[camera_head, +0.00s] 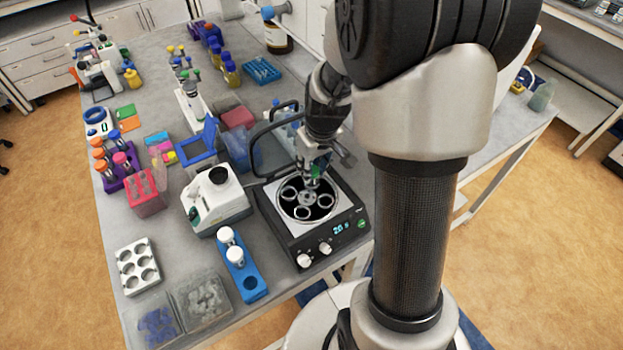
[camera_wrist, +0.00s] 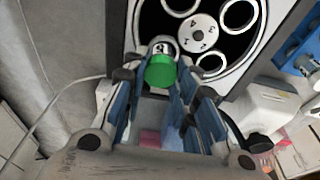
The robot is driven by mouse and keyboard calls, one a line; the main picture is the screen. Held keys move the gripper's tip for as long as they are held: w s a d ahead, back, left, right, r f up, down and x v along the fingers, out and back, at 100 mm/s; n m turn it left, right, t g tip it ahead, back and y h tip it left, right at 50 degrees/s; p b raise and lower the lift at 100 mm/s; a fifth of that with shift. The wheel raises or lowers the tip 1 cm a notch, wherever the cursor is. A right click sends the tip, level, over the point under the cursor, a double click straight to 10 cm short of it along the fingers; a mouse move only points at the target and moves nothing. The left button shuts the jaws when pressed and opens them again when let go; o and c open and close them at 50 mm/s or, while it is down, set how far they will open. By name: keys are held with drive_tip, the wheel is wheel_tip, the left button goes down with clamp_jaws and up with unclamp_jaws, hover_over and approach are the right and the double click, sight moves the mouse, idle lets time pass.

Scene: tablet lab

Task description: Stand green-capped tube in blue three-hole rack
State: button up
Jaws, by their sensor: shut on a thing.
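The green-capped tube (camera_wrist: 160,72) is between the fingers of my gripper (camera_wrist: 158,92), which is shut on it at the cap. In the head view my gripper (camera_head: 314,176) is low over the back part of the open centrifuge rotor (camera_head: 302,199), and a bit of the green cap (camera_head: 315,171) shows. The tube's body is hidden, so I cannot tell whether it is in a rotor hole or above it. The blue three-hole rack (camera_head: 240,272) stands left of the centrifuge. Two white-capped tubes (camera_head: 231,245) stand in its back and middle holes; the front hole is empty.
The centrifuge (camera_head: 290,244) has its lid raised at the back left. A white device (camera_head: 217,200) stands behind the rack. Clear bins (camera_head: 202,301) and a white holder (camera_head: 137,267) lie to its left. Pink and purple tube racks stand further back.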

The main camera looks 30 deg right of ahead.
drive_tip(key=shift+r+p, duration=2.1)
drive_tip(key=shift+r, duration=1.05)
wheel_tip(320, 180, up, 4)
drive_tip(key=p, duration=0.3)
drive_tip(key=s+a+b, duration=0.1)
drive_tip(key=s+a, duration=0.6)
drive_tip(key=a, duration=0.5)
drive_tip(key=s+a, duration=0.7)
drive_tip(key=a, duration=0.5)
drive_tip(key=shift+s+a+b, duration=0.25)
drive_tip(key=shift+s+b, duration=0.1)
drive_tip(key=shift+b, duration=0.05)
drive_tip(key=shift+f, duration=0.1)
wheel_tip(320, 180, down, 4)
drive_tip(key=b, duration=0.4)
